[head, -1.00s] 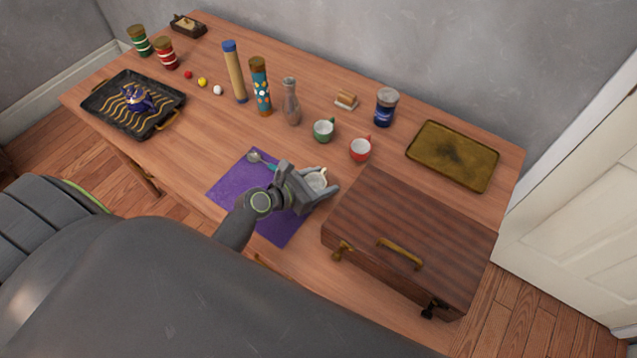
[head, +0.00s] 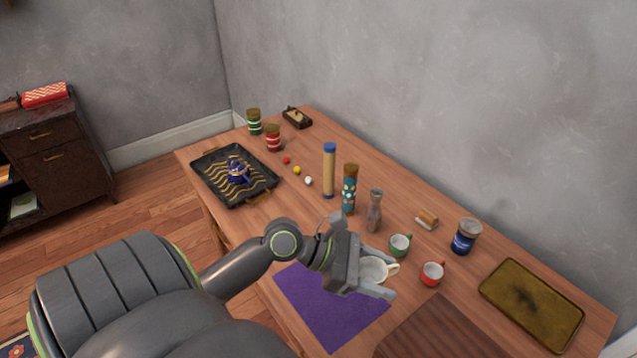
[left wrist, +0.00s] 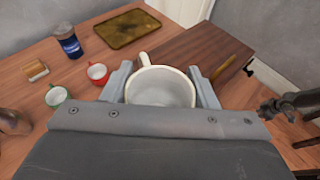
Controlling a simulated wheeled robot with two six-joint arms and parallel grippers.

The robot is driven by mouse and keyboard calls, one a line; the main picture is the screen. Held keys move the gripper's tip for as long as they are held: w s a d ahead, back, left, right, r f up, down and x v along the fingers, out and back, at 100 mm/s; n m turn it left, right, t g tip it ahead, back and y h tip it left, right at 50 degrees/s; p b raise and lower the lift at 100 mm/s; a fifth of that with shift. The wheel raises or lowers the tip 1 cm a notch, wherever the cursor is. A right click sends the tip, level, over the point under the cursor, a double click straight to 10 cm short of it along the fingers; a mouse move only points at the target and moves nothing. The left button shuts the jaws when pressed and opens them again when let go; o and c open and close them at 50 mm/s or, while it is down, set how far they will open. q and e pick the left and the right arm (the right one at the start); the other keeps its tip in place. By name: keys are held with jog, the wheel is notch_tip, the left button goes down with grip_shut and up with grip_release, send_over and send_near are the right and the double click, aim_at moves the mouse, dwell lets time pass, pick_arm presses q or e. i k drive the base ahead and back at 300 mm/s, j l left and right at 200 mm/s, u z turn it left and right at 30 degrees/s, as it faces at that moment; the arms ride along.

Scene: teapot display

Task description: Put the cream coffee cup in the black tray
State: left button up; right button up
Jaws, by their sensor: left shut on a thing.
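The cream coffee cup (head: 373,270) is held between the fingers of my left gripper (head: 372,276), above the table by the purple mat. In the left wrist view the cup (left wrist: 160,88) is upright between the two fingers, its handle pointing away. The black tray (head: 213,181) with wavy gold lines lies at the far left of the table. A dark blue figure-like object (head: 239,173) stands in it. The tray is well to the left of my left gripper. My right gripper is not in view in the head view.
A purple mat (head: 325,312) lies under my left arm. A green cup (head: 400,246), a red cup (head: 432,273), a bottle (head: 374,212) and tall cylinders (head: 329,172) stand behind. Small balls (head: 297,170) lie near the tray. A wooden case (head: 445,330) is at the front right.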

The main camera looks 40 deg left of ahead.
aim_at(232, 157)
jog(key=j, duration=0.5)
jog(key=i+j+u, duration=0.1)
jog(key=j, duration=0.95)
jog(key=i+j+u, duration=0.15)
jog(key=j, duration=0.9)
jog(key=i+j+u, duration=0.1)
jog(key=j, duration=0.4)
jog(key=i+j, duration=0.15)
jog(key=j, duration=0.35)
